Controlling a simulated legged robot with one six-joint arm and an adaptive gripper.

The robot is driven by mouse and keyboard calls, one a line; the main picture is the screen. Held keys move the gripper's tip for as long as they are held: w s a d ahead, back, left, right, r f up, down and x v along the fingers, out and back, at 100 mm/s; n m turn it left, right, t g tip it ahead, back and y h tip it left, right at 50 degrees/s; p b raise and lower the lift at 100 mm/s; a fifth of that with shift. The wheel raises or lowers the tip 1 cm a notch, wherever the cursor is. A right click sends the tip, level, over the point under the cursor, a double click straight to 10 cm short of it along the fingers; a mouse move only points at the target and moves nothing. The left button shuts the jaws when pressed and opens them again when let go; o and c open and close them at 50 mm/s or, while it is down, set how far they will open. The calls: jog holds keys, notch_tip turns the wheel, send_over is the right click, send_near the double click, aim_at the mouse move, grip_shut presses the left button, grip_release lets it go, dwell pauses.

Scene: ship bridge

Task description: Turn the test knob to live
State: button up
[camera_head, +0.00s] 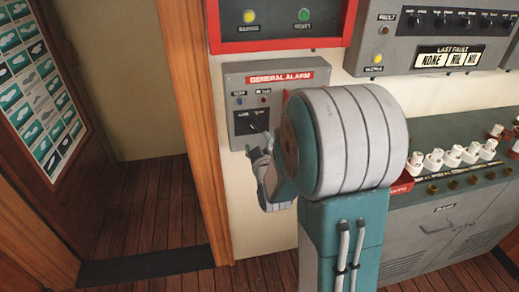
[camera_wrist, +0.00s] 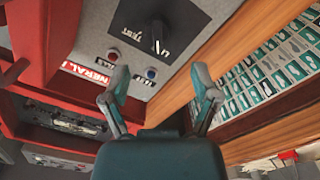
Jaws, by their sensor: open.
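The general alarm panel (camera_head: 236,82) is a grey box on the cream wall with a red title strip. Its lower part carries a dark plate with the black test knob (camera_head: 252,125). In the wrist view the knob (camera_wrist: 158,38) stands out from the dark plate near the top, and the lettering appears turned over. Its exact setting is hard to read. My gripper (camera_head: 260,147) is just below and in front of the plate. In the wrist view my gripper (camera_wrist: 158,86) is open and empty, fingers wide apart, with the knob beyond the fingertips.
A blue lamp (camera_wrist: 151,73) and a red lamp (camera_wrist: 113,55) sit beside the knob plate. A red-framed panel (camera_head: 280,45) is above the alarm box. A wooden door post (camera_head: 196,120) stands at left. A console (camera_head: 450,215) with several white knobs is at right.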

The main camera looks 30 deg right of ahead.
jog(key=shift+v, duration=1.85)
jog(key=shift+w+a, duration=0.1)
jog(key=s+a+r+m+g+y, duration=0.2)
jog(key=s+a+r+g+y, duration=0.15)
jog(key=s+a+g, duration=0.35)
jog(key=s+a+r+m+g, duration=0.1)
jog(key=s+a+g, duration=0.1)
jog(key=s, duration=0.6)
jog(key=s+a+r+m+g+y, duration=0.1)
jog(key=s+a, duration=0.3)
jog(key=s, duration=0.4)
jog(key=shift+r+g, duration=0.25)
jog(key=shift+g, duration=0.65)
jog(key=shift+s+a+y, duration=0.1)
jog(key=shift+a+y, duration=0.05)
jog(key=shift+y, duration=0.1)
